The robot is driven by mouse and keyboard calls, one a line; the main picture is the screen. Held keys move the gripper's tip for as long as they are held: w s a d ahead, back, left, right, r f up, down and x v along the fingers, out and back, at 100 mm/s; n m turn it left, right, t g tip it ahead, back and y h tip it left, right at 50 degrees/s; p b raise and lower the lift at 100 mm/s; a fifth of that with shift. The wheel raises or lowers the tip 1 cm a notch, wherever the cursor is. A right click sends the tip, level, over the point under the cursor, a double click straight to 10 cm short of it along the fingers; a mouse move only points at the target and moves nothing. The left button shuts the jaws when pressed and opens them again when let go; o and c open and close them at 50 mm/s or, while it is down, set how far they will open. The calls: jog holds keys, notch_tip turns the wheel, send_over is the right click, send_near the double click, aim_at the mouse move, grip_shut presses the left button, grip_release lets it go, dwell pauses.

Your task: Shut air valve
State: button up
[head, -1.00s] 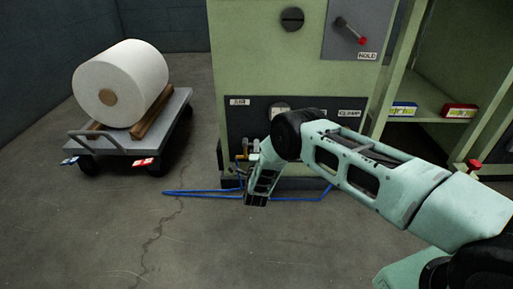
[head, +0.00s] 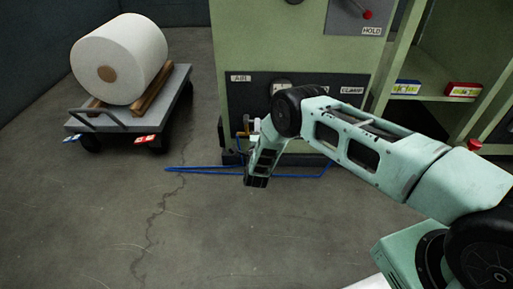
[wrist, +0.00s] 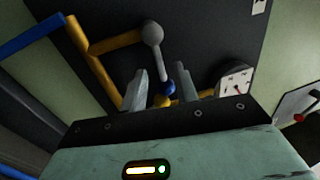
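The air valve shows in the wrist view as a lever (wrist: 161,62) with a round grey knob (wrist: 152,33), beside brass-yellow pipes (wrist: 98,58). A blue part (wrist: 168,88) sits at the lever's lower end. My gripper (wrist: 160,72) is open, with one finger on each side of the lever; I cannot tell whether either touches it. In the head view brass fittings (head: 247,124) show below the AIR label (head: 240,78), just left of my wrist. My arm hides part of the panel and the fingers there.
A gauge (wrist: 235,78) sits right of the fingers in the wrist view. A blue hose (head: 205,170) lies on the floor before the green machine (head: 290,45). A cart (head: 180,85) with a white roll (head: 120,58) stands left. Shelves with small boxes (head: 462,89) are at right.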

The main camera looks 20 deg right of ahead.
jog(key=p+v, duration=0.5)
jog(key=v, duration=1)
jog(key=shift+s+a, duration=0.2)
jog(key=shift+s, duration=0.1)
jog(key=shift+f, duration=0.1)
